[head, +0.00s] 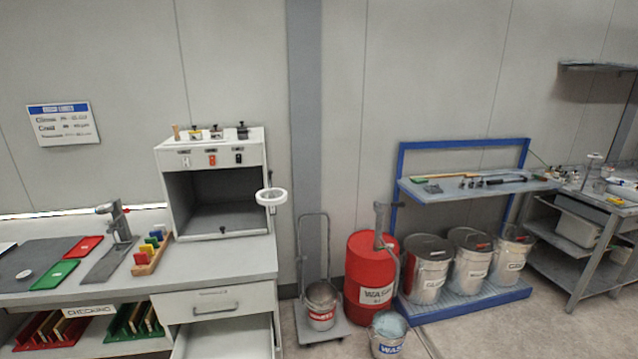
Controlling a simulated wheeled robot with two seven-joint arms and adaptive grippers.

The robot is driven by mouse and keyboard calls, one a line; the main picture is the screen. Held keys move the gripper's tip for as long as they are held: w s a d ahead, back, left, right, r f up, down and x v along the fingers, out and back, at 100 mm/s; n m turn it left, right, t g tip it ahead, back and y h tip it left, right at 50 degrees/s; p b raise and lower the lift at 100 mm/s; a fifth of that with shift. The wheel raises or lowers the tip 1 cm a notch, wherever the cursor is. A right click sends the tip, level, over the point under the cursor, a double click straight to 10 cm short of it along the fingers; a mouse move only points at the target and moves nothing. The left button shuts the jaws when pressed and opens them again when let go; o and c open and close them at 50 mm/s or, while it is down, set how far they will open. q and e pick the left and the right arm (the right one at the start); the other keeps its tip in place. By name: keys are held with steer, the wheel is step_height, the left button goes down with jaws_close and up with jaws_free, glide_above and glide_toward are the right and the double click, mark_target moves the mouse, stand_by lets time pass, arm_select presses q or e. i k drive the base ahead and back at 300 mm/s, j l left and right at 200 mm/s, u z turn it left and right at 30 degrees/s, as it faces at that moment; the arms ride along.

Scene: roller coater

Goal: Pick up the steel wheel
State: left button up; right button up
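I cannot single out the steel wheel for certain. A small pale round disc (24,274) lies on the dark mat at the left of the bench. Several small dark tools (480,181) lie on the upper shelf of the blue rack, too small to tell apart. Neither of my grippers is in view.
The grey bench (222,262) holds red (84,246) and green (54,275) panels, a stand (120,225) and a white cabinet (210,150) with a white ring (271,196) at its side. A drawer (225,340) is open. A red drum (371,270), a trolley (325,330) and pails (427,270) stand right.

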mark_target(23, 276)
steer(key=u, duration=1.2)
